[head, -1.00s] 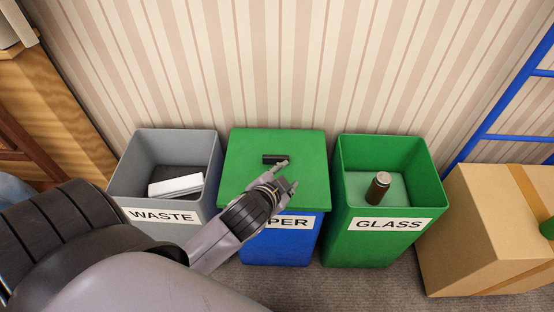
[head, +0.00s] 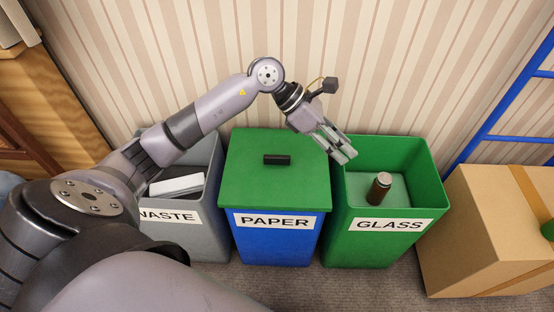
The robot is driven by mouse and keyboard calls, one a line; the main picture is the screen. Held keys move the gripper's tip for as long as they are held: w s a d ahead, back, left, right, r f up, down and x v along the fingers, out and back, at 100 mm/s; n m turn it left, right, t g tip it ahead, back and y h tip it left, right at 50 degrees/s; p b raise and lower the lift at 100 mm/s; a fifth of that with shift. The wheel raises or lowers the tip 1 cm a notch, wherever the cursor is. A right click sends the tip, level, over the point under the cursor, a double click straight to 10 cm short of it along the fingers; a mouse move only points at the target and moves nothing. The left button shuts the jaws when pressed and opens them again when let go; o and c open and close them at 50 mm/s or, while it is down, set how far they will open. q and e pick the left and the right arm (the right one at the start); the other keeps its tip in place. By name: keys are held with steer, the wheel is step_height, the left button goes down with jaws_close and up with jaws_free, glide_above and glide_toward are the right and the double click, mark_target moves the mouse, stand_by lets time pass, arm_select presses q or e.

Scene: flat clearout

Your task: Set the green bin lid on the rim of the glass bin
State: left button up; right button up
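The green bin lid (head: 240,182) lies flat on top of the blue paper bin (head: 272,250), its dark handle (head: 277,160) facing up. The green glass bin (head: 340,235) stands just to the right, with its top uncovered. A brown bottle (head: 379,188) with a pale cap stands inside it. My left gripper (head: 346,156) hangs in the air over the gap between the lid and the glass bin's left rim, fingers pointing down and right. Its fingers look apart, with nothing between them. My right gripper is out of view.
The grey waste bin (head: 212,225) on the left holds a white object (head: 178,185) and is partly hidden by my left arm. A cardboard box (head: 475,225) and a blue ladder (head: 500,110) stand to the right. A striped wall (head: 420,60) rises close behind the bins.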

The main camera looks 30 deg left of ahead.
arm_select(q)
steer(key=a+f+g+y, duration=0.15)
steer(key=a+y, duration=0.35)
steer(key=a, duration=0.6)
steer(key=y, duration=0.3)
glide_toward(277, 156)
steer(key=f, duration=0.1)
steer(key=f+b, duration=0.1)
steer(key=d+f, duration=0.1)
steer(key=shift+f+g+y+b, duration=0.25)
steer(key=shift+f+y+b, duration=0.05)
steer(key=shift+f+b, duration=0.1)
steer(key=f, duration=0.2)
steer(key=w+f+b, duration=0.1)
steer(key=f, duration=0.2)
steer(key=shift+d+f, duration=0.15)
steer(key=shift+d, duration=0.1)
steer(key=shift+f, duration=0.5)
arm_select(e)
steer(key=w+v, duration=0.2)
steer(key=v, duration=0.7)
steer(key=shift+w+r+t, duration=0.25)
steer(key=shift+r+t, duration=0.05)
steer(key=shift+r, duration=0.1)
arm_select(q)
steer(key=shift+c, duration=0.3)
jaws_close()
